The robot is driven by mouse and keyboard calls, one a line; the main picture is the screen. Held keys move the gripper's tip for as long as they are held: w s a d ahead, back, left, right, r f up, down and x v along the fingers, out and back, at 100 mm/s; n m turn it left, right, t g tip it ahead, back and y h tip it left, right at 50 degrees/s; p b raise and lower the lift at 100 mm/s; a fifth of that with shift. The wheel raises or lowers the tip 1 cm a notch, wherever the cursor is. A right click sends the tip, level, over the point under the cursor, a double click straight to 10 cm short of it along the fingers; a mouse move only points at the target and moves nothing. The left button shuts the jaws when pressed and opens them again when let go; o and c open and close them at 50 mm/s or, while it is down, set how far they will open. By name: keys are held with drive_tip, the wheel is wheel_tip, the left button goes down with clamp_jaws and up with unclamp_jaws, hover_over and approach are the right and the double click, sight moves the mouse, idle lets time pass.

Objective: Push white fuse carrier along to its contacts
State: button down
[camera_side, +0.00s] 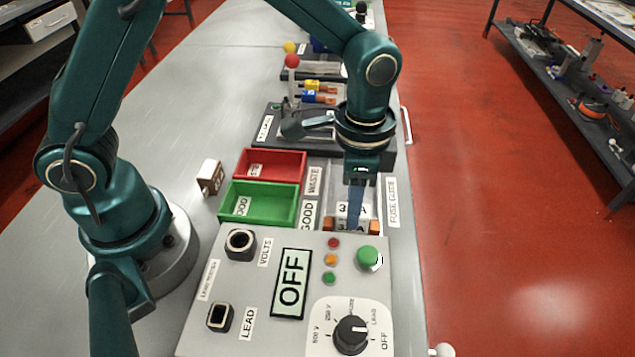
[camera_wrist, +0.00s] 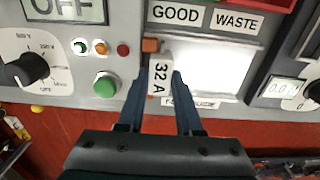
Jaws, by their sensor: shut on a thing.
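The white fuse carrier (camera_wrist: 160,78), marked 32 A, is between the two blue fingers of my gripper (camera_wrist: 155,84) in the wrist view. My gripper is shut on it. The carrier is at the left end of the pale guide (camera_wrist: 210,70), close beside an orange contact (camera_wrist: 150,45). In the side view my gripper (camera_side: 355,208) points down into the guide, and its finger hides part of the carrier. Orange contacts (camera_side: 375,227) show on both sides at the near end there. Whether the carrier touches them I cannot tell.
The grey tester panel (camera_side: 235,290) with its OFF display (camera_side: 291,283) stands directly at the near end of the guide. A green bin (camera_side: 258,203) and a red bin (camera_side: 275,164) lie to the left. A white block (camera_side: 210,177) stands beside them.

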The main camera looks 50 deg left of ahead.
drive_tip(key=shift+s+d, duration=0.2)
drive_tip(key=c, duration=0.5)
unclamp_jaws()
drive_tip(key=shift+t, duration=0.4)
drive_tip(key=r, duration=0.4)
drive_tip(key=w+a+r, duration=0.1)
drive_tip(key=r, duration=0.2)
drive_tip(key=shift+r, duration=0.1)
drive_tip(key=s+a+r+n+t, duration=0.45)
drive_tip(key=s+a+r, duration=0.25)
drive_tip(key=a+r, duration=0.2)
drive_tip(key=s+a+f+n, duration=0.1)
drive_tip(key=s+f+n, duration=0.2)
drive_tip(key=s+n, duration=0.1)
drive_tip(key=shift+s+f, duration=0.3)
drive_tip(key=shift+s, duration=0.1)
